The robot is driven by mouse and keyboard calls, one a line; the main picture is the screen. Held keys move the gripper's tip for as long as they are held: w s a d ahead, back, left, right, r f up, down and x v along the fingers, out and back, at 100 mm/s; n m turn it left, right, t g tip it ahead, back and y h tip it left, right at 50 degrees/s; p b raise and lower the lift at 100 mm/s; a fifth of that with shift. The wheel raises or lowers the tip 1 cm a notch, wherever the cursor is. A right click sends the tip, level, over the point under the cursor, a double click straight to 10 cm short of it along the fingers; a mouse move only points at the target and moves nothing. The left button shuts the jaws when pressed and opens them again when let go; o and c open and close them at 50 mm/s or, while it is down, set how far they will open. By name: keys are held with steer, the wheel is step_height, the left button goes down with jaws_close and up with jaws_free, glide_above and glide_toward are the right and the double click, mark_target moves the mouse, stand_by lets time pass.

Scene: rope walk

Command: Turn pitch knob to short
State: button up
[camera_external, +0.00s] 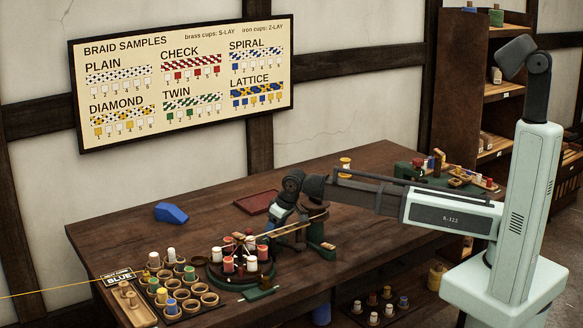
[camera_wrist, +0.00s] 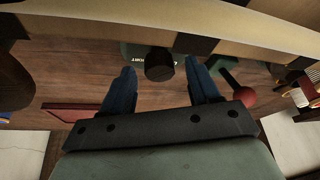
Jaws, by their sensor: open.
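In the wrist view the dark round knob (camera_wrist: 159,65) sits on a green base (camera_wrist: 133,50), with small white lettering partly visible beside it. The lettering is too small and cut off to read surely, and no pointer mark is clear on the knob. My gripper (camera_wrist: 161,71) is open, with one blue finger on each side of the knob. The fingers look apart from it; whether either touches cannot be told. In the external view my gripper (camera_external: 281,216) reaches down at the rope machine on the table, and the knob cannot be made out there.
A red ball-ended lever (camera_wrist: 245,97) stands right of the knob. A pale beam (camera_wrist: 100,22) crosses the top of the wrist view. The round stand of spools (camera_external: 243,266) is close to my gripper. A blue block (camera_external: 171,213) and a red tray (camera_external: 256,202) lie on the table.

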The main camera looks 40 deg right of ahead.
steer(key=shift+c, duration=0.3)
steer(key=c, duration=1)
steer(key=shift+m, duration=0.3)
steer(key=m+h, duration=0.1)
steer(key=m, duration=0.3)
steer(key=shift+a+t+h, duration=0.15)
steer(key=shift+t+h, duration=0.15)
steer(key=shift+h, duration=0.1)
steer(key=m+h, duration=0.1)
steer(key=m, duration=0.3)
steer(key=shift+f+h, duration=0.1)
steer(key=shift+h, duration=0.2)
steer(key=shift+m, duration=0.3)
